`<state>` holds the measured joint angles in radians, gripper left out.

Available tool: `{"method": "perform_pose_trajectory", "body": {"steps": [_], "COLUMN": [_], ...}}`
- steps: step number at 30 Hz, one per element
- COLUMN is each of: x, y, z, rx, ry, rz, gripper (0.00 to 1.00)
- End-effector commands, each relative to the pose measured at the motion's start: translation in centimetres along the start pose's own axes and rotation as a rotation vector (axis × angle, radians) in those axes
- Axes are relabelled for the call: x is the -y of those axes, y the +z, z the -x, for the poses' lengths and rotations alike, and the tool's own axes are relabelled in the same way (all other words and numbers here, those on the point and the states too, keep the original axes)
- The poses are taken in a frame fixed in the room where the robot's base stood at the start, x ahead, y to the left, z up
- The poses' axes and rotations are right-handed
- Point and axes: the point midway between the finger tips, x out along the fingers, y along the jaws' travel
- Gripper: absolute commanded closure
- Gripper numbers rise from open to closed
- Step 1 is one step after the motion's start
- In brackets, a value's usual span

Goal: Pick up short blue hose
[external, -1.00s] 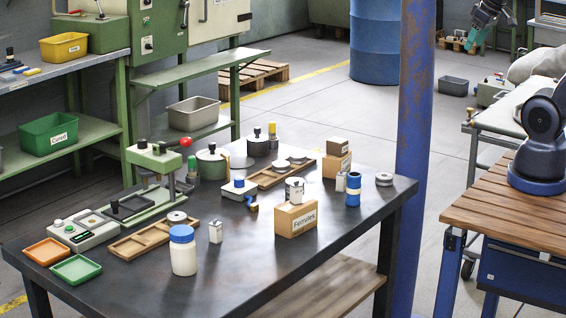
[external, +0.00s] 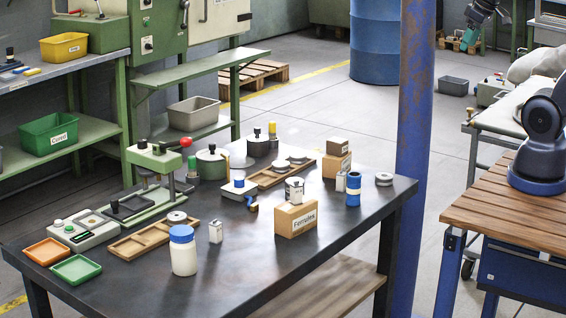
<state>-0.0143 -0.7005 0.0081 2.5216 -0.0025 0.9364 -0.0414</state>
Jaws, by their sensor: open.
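A short blue cylinder (external: 353,188) stands upright at the right of the dark worktable (external: 345,240). It looks like the short blue hose, with a small pale piece at its left. Most of the arm is out of frame.
A cardboard Ferrules box (external: 296,219) and a small white canister (external: 294,190) stand left of the blue cylinder. A grey ring stack (external: 384,179) is at its right. A rusty blue post (external: 413,150) rises beside the table. The table's front right is clear.

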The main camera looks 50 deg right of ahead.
Motion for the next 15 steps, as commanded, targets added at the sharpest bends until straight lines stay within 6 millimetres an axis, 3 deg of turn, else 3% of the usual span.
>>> {"method": "perform_pose_trajectory", "body": {"steps": [15], "x": [4.1], "y": [-7.9], "z": [-8.0], "rx": [0.109], "ry": [-0.034], "rz": [0.375], "gripper": [0.35]}}
